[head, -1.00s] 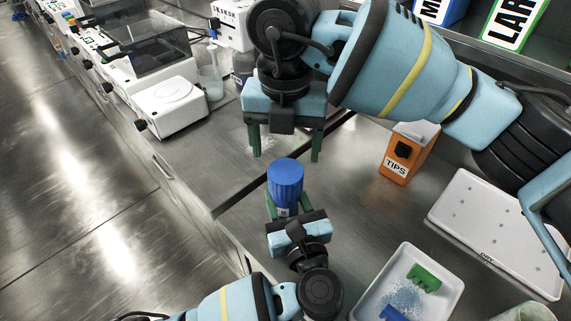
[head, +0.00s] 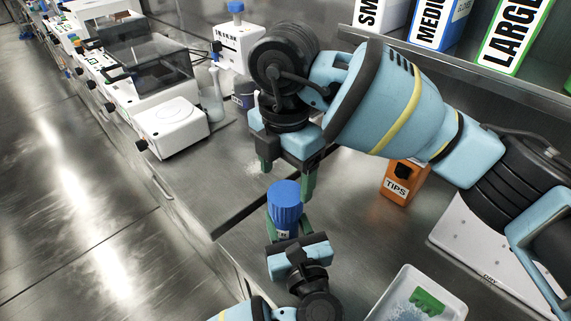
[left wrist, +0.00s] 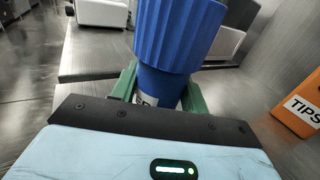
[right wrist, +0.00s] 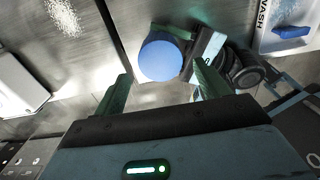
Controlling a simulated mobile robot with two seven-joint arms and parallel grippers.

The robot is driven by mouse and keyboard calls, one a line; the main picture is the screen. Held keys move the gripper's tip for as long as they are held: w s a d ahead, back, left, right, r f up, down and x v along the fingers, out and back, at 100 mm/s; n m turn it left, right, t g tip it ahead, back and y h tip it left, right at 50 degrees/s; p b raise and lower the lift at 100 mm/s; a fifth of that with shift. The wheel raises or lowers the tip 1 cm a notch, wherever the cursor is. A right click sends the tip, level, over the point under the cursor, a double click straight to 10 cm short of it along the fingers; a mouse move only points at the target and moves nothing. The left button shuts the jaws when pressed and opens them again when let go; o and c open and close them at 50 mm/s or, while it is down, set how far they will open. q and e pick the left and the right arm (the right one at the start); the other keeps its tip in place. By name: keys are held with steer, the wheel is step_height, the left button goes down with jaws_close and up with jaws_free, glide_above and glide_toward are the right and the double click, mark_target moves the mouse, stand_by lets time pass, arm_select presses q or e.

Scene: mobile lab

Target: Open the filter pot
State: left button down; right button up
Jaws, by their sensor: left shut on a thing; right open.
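The filter pot (head: 285,212) is a blue pot with a ribbed blue lid (head: 285,195) and a small white label. It stands upright in my left gripper (head: 290,236), whose green fingers are shut around its lower body. In the left wrist view the ribbed lid (left wrist: 182,32) rises above the fingers. My right gripper (head: 287,178) is open above and just behind the pot, its green fingers pointing down. In the right wrist view the round lid top (right wrist: 160,58) shows beyond and between the two open fingers, apparently not touched.
An orange TIPS box (head: 402,182) stands to the right. A white tray (head: 452,303) with a green piece lies at the lower right, near a flat white DRY board (head: 478,245). White instruments (head: 170,122) line the bench at the left. Labelled boxes (head: 440,22) sit on the shelf.

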mark_target(286, 193)
steer(key=shift+f, duration=3.4)
